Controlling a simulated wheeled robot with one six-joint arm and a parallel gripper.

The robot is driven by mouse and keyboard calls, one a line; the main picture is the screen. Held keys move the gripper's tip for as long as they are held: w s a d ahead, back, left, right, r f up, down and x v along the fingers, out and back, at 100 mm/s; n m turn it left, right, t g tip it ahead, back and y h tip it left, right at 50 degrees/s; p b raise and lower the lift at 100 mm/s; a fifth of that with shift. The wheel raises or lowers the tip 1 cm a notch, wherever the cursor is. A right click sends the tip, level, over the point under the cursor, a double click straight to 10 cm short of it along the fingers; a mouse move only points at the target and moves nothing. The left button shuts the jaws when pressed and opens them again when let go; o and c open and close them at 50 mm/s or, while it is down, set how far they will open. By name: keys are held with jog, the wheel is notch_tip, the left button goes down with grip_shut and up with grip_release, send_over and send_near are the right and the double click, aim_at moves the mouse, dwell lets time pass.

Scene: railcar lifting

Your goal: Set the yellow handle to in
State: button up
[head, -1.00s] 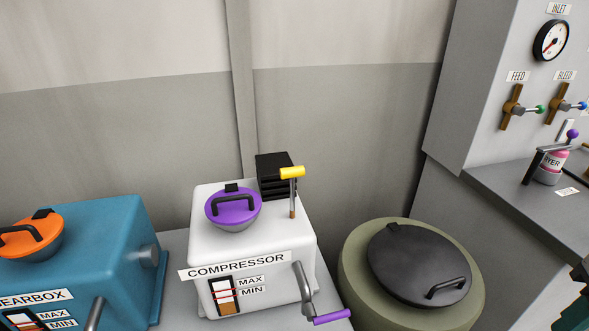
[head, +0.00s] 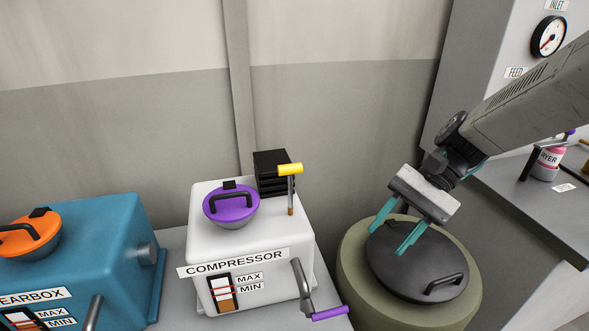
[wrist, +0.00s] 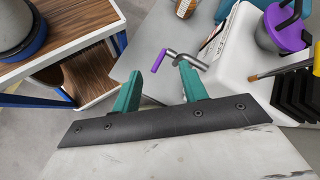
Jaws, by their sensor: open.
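The yellow handle (head: 290,169) is a short yellow grip on top of a thin upright lever with a brown lower end. It stands at the back right of the white compressor (head: 255,275), in front of black fins (head: 270,160). In the wrist view, the lever (wrist: 283,69) lies at the right edge, with its yellow grip (wrist: 317,58) partly cut off. My gripper (head: 392,236) is open and empty. It is to the right of the compressor and lower in the picture than the yellow handle, over the dark round lid (head: 420,268). Its teal fingers also show in the wrist view (wrist: 160,74).
A purple lid (head: 232,203) sits on the compressor, and a crank with a purple grip (head: 330,313) sticks out at its front right. A blue gearbox (head: 110,240) stands at the left. A grey cabinet with a counter (head: 520,210) is at the right.

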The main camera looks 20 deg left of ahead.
jog(key=w+a+f+m+g+y, duration=0.2)
jog(key=w+a+m+y, duration=0.25)
jog(key=w+a, duration=0.5)
jog(key=m+y, duration=0.2)
jog(key=y, duration=0.3)
send_near(292, 169)
jog(key=a, duration=0.3)
jog(key=shift+h, duration=0.25)
jog(key=x, duration=0.7)
jog(key=shift+s+f, duration=0.2)
